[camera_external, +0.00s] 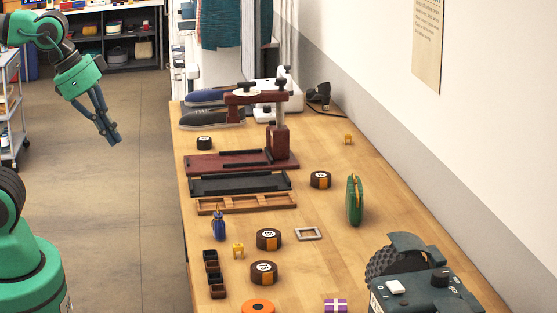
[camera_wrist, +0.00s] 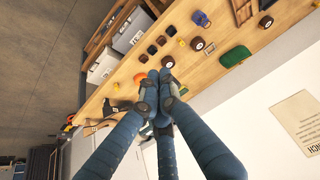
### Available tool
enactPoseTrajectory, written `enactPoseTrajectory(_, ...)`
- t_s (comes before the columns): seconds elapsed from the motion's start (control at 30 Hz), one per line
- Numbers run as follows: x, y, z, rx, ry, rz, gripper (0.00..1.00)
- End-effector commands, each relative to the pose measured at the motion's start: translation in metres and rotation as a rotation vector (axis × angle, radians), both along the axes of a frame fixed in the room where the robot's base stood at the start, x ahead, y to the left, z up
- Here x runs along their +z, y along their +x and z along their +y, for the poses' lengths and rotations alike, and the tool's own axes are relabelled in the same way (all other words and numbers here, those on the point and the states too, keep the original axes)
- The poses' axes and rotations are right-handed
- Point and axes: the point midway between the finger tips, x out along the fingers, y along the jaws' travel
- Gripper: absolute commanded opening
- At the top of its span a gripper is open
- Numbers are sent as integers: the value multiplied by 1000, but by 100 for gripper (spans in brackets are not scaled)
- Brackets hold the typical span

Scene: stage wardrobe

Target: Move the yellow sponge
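I cannot pick out a yellow sponge for certain. A small yellow piece (camera_external: 238,250) stands on the near part of the wooden bench, beside dark round tape-like rolls. Another small yellow-orange piece (camera_external: 348,139) lies near the wall at the far right of the bench. Both are too small to identify. Small yellow spots also show on the bench in the wrist view (camera_wrist: 171,31). My gripper (camera_external: 115,140) hangs in the air left of the bench, over the floor, away from all of these. Its blue fingertips come together in the wrist view (camera_wrist: 160,78), with nothing seen between them.
The bench (camera_external: 330,262) holds a dark red press (camera_external: 277,145), dark rolls (camera_external: 268,239), a green upright case (camera_external: 355,200), small dark bins (camera_external: 212,272), shoes (camera_external: 208,118) and a dark machine (camera_external: 420,290) at the near right. A wall borders its right side. The floor is clear.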

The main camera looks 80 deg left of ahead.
Motion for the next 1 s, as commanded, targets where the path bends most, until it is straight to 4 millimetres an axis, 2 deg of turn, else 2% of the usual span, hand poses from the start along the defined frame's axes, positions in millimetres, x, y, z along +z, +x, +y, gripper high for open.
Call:
enactPoseTrajectory(0.27,33,51,-11,-110,23,35,0)
enactPoseTrajectory(0.5,59,107,-25,-231,45,65,0)
enactPoseTrajectory(0.73,74,164,-40,-347,64,90,0)
enactPoseTrajectory(1.0,81,232,-59,-483,82,115,0)
